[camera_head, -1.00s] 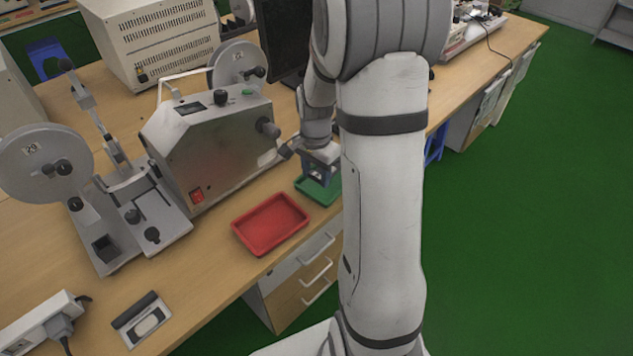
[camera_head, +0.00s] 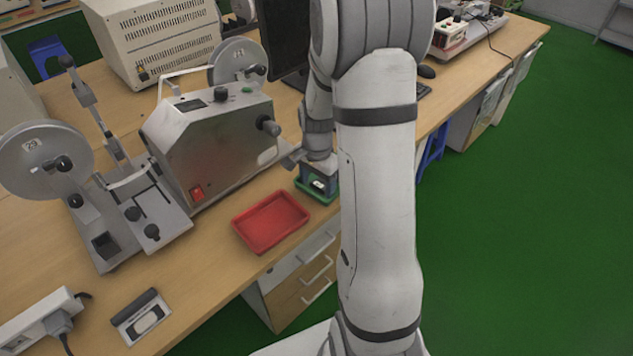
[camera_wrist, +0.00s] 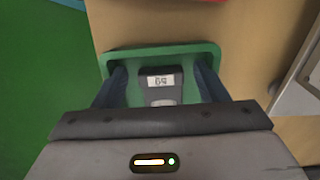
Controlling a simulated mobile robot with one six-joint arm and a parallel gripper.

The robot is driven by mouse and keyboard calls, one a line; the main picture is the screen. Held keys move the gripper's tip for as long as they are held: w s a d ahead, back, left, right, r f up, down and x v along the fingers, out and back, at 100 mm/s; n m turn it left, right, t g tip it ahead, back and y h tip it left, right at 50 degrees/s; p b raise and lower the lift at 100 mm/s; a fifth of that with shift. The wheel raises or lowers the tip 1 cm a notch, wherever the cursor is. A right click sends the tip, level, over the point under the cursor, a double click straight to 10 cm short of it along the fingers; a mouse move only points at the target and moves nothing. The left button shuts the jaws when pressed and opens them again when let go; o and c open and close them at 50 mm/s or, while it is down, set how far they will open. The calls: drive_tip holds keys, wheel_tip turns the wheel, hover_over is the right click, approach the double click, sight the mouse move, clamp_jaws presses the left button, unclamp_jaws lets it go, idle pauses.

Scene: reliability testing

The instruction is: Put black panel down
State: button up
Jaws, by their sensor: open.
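A small black panel (camera_wrist: 161,84) with a pale display lies in the green tray (camera_wrist: 137,58) in the wrist view. My gripper (camera_wrist: 161,82) is open, with one finger on each side of the panel and a gap to each. In the head view my gripper (camera_head: 318,182) is down at the green tray (camera_head: 325,200), partly behind my arm. Only a small pale and dark part of the panel shows between the fingers there.
A red tray (camera_head: 268,222) sits empty left of the green tray. A grey testing machine (camera_head: 225,150) stands close behind them. The table's front edge drops to green floor. A small device (camera_head: 141,317) lies at the front left.

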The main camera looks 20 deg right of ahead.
wheel_tip(320, 180, up, 12)
drive_tip(key=p, duration=0.1)
drive_tip(key=s+a+r+n+t, duration=0.1)
drive_tip(key=s+a+r+n, duration=0.2)
drive_tip(key=s+a+n, duration=0.2)
drive_tip(key=s+a+r+n+t, duration=0.1)
drive_tip(key=s+a+r+n, duration=0.2)
drive_tip(key=s, duration=0.9)
drive_tip(key=a+n, duration=0.2)
drive_tip(key=n, duration=0.2)
drive_tip(key=shift+a+n, duration=0.15)
drive_tip(key=shift+n, duration=0.25)
drive_tip(key=shift+r, duration=0.1)
drive_tip(key=shift+t, duration=0.3)
drive_tip(key=p+v, duration=0.2)
drive_tip(key=w+p+v, duration=0.1)
drive_tip(key=p+v, duration=0.2)
drive_tip(key=shift+r+p, duration=0.3)
drive_tip(key=shift+r, duration=0.05)
